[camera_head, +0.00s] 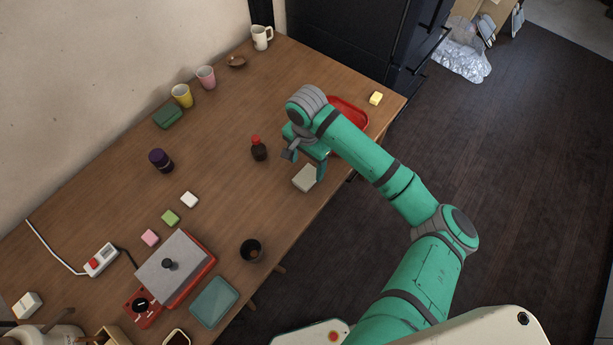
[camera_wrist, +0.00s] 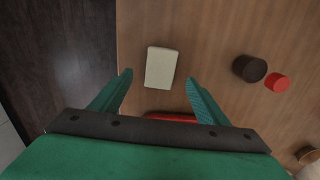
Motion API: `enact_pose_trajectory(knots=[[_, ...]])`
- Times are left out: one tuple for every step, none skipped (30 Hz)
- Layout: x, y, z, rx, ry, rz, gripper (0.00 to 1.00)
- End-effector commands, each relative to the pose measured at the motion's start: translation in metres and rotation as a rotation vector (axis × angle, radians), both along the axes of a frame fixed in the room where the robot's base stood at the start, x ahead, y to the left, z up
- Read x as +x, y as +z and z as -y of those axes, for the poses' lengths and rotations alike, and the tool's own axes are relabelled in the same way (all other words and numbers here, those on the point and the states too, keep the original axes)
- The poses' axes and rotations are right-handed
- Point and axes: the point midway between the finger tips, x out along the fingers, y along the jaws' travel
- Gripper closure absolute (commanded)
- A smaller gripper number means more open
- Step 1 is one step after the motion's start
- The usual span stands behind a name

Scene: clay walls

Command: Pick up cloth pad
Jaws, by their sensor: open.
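A pale cream rectangular pad (camera_head: 305,178), which looks like the cloth pad, lies flat on the wooden table near its right edge. In the wrist view the pad (camera_wrist: 161,67) sits just ahead of the gap between the fingertips, slightly angled. My gripper (camera_head: 306,163) is above the table beside the pad, with one finger partly in front of it in the head view. In the wrist view my gripper (camera_wrist: 159,78) is open and empty, its fingers spread wider than the pad. No contact with the pad is visible.
The table's edge is close to the pad.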

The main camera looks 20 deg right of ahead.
Motion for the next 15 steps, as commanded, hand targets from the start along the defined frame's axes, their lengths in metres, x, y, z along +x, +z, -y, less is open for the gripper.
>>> enact_pose_trajectory(knots=[[0.0, -0.006, 0.001, -0.001, 0.0, -0.002, 0.31], [0.0, -0.008, 0.0, -0.001, 0.0, -0.001, 0.31], [0.0, -0.011, 0.0, -0.001, 0.0, 0.001, 0.31], [0.0, -0.012, 0.0, 0.0, 0.001, 0.001, 0.31], [0.0, -0.014, 0.0, -0.001, 0.001, 0.001, 0.31], [0.0, -0.016, 0.0, -0.001, 0.002, 0.001, 0.31], [0.0, -0.018, 0.0, -0.001, 0.002, 0.0, 0.31], [0.0, -0.02, 0.0, -0.001, 0.002, 0.0, 0.31], [0.001, -0.024, 0.001, -0.002, 0.001, 0.001, 0.31], [0.001, -0.029, 0.001, -0.003, 0.001, -0.001, 0.31], [0.001, -0.033, 0.002, -0.003, 0.001, -0.001, 0.31], [0.001, -0.039, 0.002, -0.003, 0.001, -0.001, 0.31], [0.002, -0.044, 0.002, -0.001, 0.001, 0.0, 0.31], [0.002, -0.048, 0.002, -0.001, 0.001, 0.0, 0.31], [0.002, -0.053, 0.001, -0.001, 0.001, -0.001, 0.31]])
